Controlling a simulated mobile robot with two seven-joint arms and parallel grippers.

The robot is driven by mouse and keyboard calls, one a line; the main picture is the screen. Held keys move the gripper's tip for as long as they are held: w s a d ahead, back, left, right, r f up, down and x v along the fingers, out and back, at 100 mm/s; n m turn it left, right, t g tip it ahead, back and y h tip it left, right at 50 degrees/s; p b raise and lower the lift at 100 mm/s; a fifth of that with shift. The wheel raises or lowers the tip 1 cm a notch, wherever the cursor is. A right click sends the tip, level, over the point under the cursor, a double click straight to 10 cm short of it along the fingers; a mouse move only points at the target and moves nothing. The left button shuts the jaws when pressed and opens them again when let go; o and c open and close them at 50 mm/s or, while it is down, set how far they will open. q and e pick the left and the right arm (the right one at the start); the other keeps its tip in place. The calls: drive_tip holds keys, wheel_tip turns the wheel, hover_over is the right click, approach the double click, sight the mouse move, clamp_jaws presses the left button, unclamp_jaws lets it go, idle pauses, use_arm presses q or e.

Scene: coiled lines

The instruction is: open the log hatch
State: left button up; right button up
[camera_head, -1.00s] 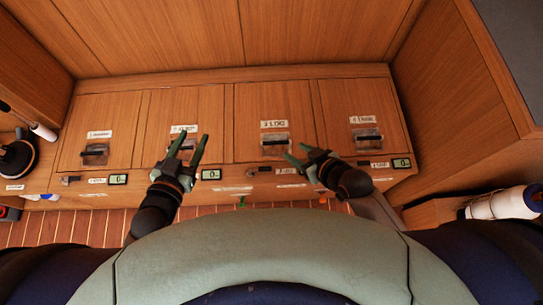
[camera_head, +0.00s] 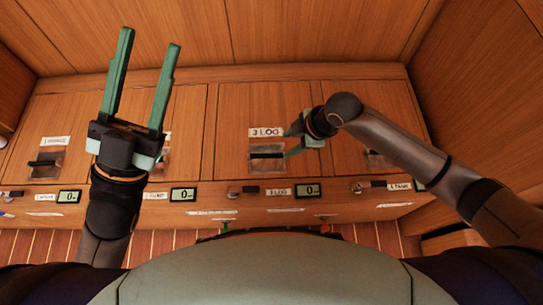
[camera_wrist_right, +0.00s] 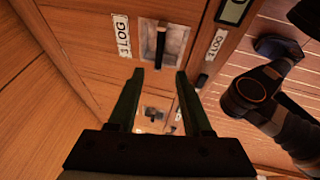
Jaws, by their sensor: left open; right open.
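The log hatch (camera_head: 240,105) is a wooden panel labelled "3 LOG", lying flush with its neighbours. Its dark bar handle (camera_head: 267,155) sits in a pale recessed plate near the hatch's front edge. My right gripper (camera_head: 289,143) is open just right of the handle in the head view. In the right wrist view the handle (camera_wrist_right: 160,42) lies beyond the tips of the right gripper (camera_wrist_right: 160,74), roughly in line with the gap between them. Nothing is between the fingers. My left gripper (camera_head: 150,40) is open and empty, raised over the hatches to the left.
A small latch (camera_head: 243,190) and a display (camera_head: 308,190) reading 0 are on the front strip below the log hatch. Similar hatches lie on both sides, the left one labelled "1" (camera_head: 55,141). A wooden wall (camera_head: 480,110) rises at right.

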sight(269, 156)
use_arm(q)
drive_tip(key=f+b, duration=0.1)
drive_tip(key=f+h+b, duration=0.1)
drive_tip(key=b, duration=0.1)
drive_tip(key=s+f+h+b, duration=0.1)
drive_tip(key=f+b, duration=0.1)
drive_tip(key=shift+s+d, duration=0.1)
drive_tip(key=shift+d, duration=0.25)
use_arm(e)
drive_tip(key=x, duration=1.2)
clamp_jaws()
idle(0.3)
